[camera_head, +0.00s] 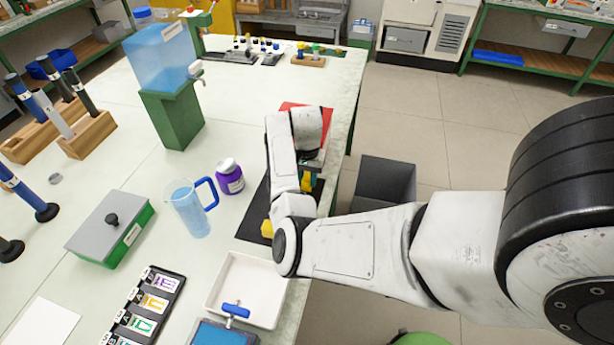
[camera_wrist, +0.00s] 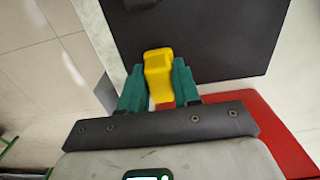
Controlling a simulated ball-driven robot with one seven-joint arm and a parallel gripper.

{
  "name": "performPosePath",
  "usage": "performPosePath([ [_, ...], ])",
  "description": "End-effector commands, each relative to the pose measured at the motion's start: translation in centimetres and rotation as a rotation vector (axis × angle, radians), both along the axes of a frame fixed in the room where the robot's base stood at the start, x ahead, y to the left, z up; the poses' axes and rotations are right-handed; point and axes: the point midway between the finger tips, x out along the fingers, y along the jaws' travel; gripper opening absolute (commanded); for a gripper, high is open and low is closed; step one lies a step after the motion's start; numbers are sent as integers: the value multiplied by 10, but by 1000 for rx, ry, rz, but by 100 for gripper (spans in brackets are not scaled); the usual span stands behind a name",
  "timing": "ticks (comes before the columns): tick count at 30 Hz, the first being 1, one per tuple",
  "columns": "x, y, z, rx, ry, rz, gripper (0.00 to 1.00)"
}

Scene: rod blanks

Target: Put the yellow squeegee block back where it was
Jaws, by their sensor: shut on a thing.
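The yellow squeegee block (camera_wrist: 158,72) is between the two teal fingers of my gripper (camera_wrist: 157,80) in the wrist view. My gripper is shut on it. In the head view, a small yellow part of the block (camera_head: 307,183) shows beside my gripper (camera_head: 312,178), with my arm hiding much of it. The mat also shows in the head view (camera_head: 254,208), partly behind my arm. Its height above the table is hard to tell.
Another yellow thing (camera_head: 267,229) is on the mat, partly hidden by my arm. A red sheet (camera_head: 295,106) lies beyond. A grey bin (camera_head: 385,182) stands off the table's right edge.

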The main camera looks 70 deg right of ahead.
Motion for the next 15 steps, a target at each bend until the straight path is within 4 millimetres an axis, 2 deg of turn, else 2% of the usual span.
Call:
performPosePath([
  [11, 0, 0, -5, 0, 0, -1, 3],
  [12, 0, 0, -4, 0, 0, -1, 34],
  [15, 0, 0, -4, 0, 0, -1, 44],
])
